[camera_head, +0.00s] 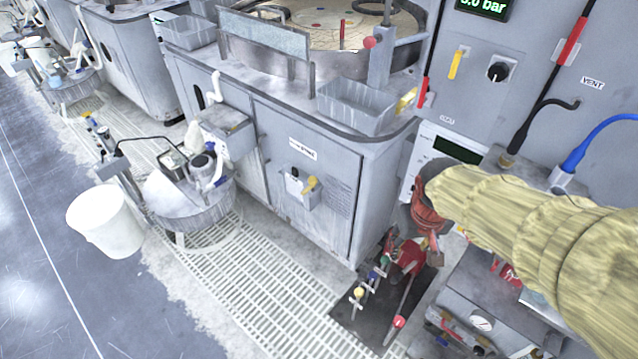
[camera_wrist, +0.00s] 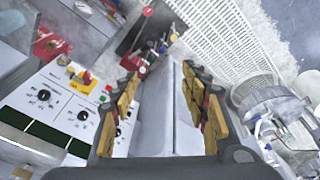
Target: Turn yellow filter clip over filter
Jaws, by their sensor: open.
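My gripper (camera_wrist: 164,75) is open in the wrist view, with nothing between its yellow-padded fingers. In the head view my sleeved arm reaches in from the right and its end hangs in front of the grey machine's right side. Several yellow parts show in the head view, and I cannot tell which is the filter clip: a yellow handle (camera_head: 311,183) on a small box on the cabinet door, a yellow lever (camera_head: 455,65) on the upper wall panel, and a yellow piece (camera_head: 406,100) by the grey tray. No filter can be made out for certain. My gripper appears apart from all three.
A valve cluster with coloured handles (camera_head: 359,292) stands in a dark floor pit below my arm. A white bucket (camera_head: 105,220) and a round drum (camera_head: 190,200) stand at left. A white control panel (camera_wrist: 60,112) with knobs lies left of my fingers. White floor grating (camera_head: 240,270) is mostly clear.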

